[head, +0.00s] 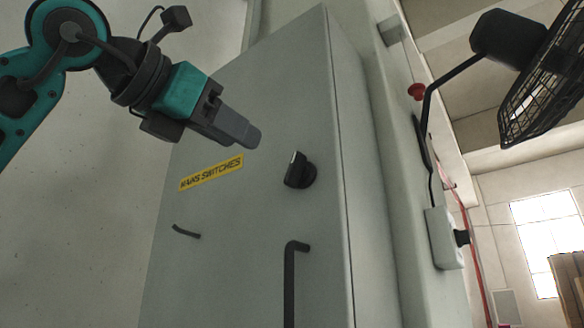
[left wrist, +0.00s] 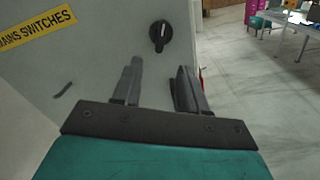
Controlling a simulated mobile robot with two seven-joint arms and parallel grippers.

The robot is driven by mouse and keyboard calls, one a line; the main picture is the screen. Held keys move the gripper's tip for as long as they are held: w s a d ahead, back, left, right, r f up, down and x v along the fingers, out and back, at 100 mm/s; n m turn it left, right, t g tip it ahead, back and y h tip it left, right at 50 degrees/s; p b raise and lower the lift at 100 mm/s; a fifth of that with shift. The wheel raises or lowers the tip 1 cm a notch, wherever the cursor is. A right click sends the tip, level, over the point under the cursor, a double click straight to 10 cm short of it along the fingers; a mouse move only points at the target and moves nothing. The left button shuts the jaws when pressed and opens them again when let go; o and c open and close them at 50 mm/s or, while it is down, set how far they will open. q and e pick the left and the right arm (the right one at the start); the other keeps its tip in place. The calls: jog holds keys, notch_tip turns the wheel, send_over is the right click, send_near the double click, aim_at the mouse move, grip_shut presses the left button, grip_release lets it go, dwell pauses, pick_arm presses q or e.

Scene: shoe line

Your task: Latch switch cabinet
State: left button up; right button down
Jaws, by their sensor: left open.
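The grey switch cabinet (head: 230,240) fills the middle of the head view, with a yellow "MAINS SWITCHES" label (head: 211,173) on its front. A black rotary knob (head: 299,171) sits right of the label, its white mark close to upright. Below it is a black bar handle (head: 296,285). My left gripper (head: 254,137) is in front of the cabinet, above and left of the knob, apart from it. In the left wrist view its two fingers (left wrist: 158,88) are spread and empty, with the knob (left wrist: 160,36) beyond them. My right gripper is in neither view.
A small dark hook-like piece (head: 186,231) is on the cabinet front below the label. A black fan (head: 540,80), a red button (head: 416,91) and a wall box (head: 444,238) are at right. Open floor (left wrist: 250,90) shows in the left wrist view.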

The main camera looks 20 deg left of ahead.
aim_at(290, 168)
pick_arm(q)
jog(key=p+x, duration=0.2)
jog(key=x, duration=1)
jog(key=shift+w+f+p, duration=0.1)
jog(key=shift+w+p, duration=0.1)
jog(key=shift+p, duration=0.15)
jog(key=c, duration=0.7)
jog(key=shift+d+f+n+b, duration=0.1)
jog(key=shift+f+n+b, duration=0.15)
jog(key=shift+b, duration=0.35)
jog(key=shift+c, duration=0.2)
jog(key=shift+d+n+b, duration=0.1)
jog(key=shift+n+b, duration=0.95)
jog(key=shift+n, duration=0.1)
jog(key=shift+r+n+b, duration=0.25)
jog(key=shift+n+b, duration=0.1)
jog(key=shift+n, duration=0.75)
